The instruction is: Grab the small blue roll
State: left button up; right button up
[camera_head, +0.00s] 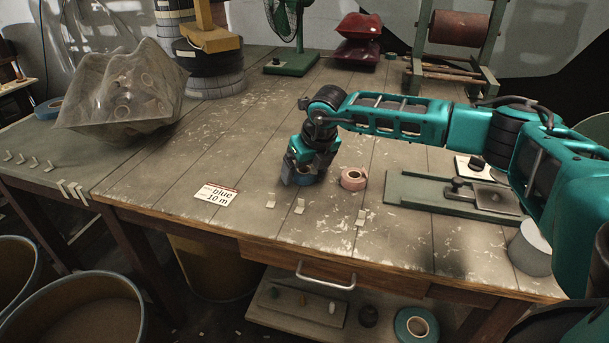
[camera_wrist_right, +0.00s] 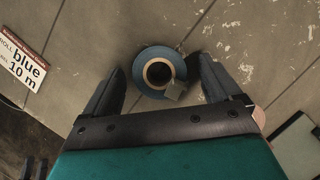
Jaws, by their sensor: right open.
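The small blue roll (camera_wrist_right: 146,82) lies flat on the workbench between the two open fingers of my right gripper (camera_wrist_right: 158,92) in the right wrist view. It has a brown core and a small grey tab at its edge. In the head view the blue roll (camera_head: 298,178) is mostly hidden behind my right gripper (camera_head: 303,178), which points down over it. Gaps show between the roll and the fingers in the wrist view. A card (camera_head: 216,195) reading "blue 10 m" lies to the left. My left gripper is not in view.
A pink roll (camera_head: 353,179) lies just right of my right gripper. A green metal fixture (camera_head: 430,192) is further right. A crumpled clear bag (camera_head: 125,95), a green fan (camera_head: 290,62) and red cushions (camera_head: 358,27) stand further back. Small pale tabs lie near the front edge.

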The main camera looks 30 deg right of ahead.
jog(key=c, duration=1.1)
jog(key=shift+c, duration=0.3)
jog(key=shift+r, duration=0.1)
